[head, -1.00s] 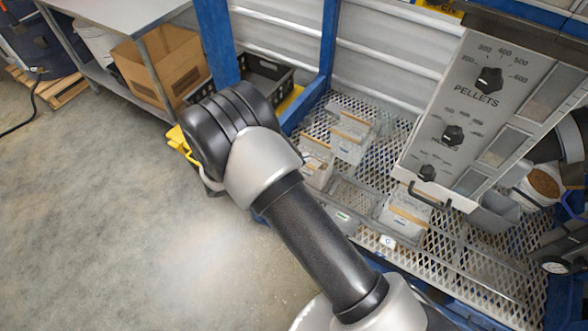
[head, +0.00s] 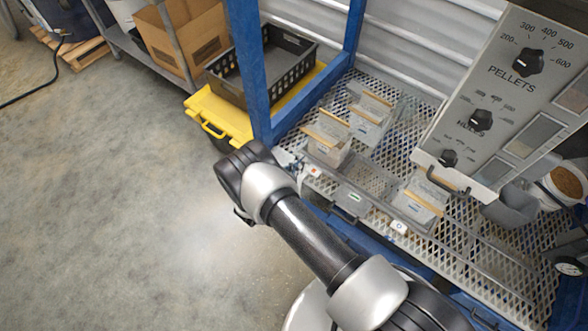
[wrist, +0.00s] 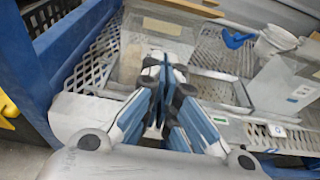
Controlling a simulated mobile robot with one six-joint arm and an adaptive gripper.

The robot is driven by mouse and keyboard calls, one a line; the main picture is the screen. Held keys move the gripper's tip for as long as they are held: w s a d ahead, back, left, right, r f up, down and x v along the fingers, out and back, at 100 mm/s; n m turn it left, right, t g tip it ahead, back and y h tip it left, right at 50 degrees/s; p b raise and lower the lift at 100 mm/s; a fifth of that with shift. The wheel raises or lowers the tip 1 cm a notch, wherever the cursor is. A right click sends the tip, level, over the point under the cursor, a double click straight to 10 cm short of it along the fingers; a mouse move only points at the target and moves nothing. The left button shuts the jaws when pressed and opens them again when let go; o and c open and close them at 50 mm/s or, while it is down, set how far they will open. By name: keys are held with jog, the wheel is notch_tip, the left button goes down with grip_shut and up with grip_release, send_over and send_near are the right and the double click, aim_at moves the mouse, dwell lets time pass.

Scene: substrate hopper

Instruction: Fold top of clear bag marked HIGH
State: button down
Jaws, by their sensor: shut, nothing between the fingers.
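Three clear bags with tan strips at their tops stand on the mesh shelf in the head view: a left bag (head: 327,146), a back bag (head: 367,124) and a front right bag (head: 417,207). I cannot read HIGH on any of them. In the wrist view, a bag with a tan strip (wrist: 162,27) is just beyond my gripper (wrist: 163,80), and another bag with a small label (wrist: 290,90) is at the right. My gripper's blue-padded fingers are together and empty, partly covering the nearer bag. In the head view my gripper's fingers are not clearly visible.
The mesh shelf (head: 470,262) has blue frame posts (head: 249,65). A panel marked PELLETS (head: 500,110) overhangs its right side. A black crate (head: 262,68) sits on a yellow lid (head: 222,112) at left. A blue item (wrist: 237,39) and white cup (wrist: 273,42) lie beyond.

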jog(key=w+d+r, duration=0.2)
jog(key=w+d, duration=0.1)
jog(key=w, duration=0.2)
jog(key=shift+d+r+b, duration=0.2)
jog(key=shift+r+b, duration=0.1)
jog(key=shift+b, duration=0.15)
jog(key=shift+w+d+r+g+p, duration=0.1)
jog(key=shift+w+r+g+p, duration=0.1)
jog(key=shift+r+g+p, duration=0.2)
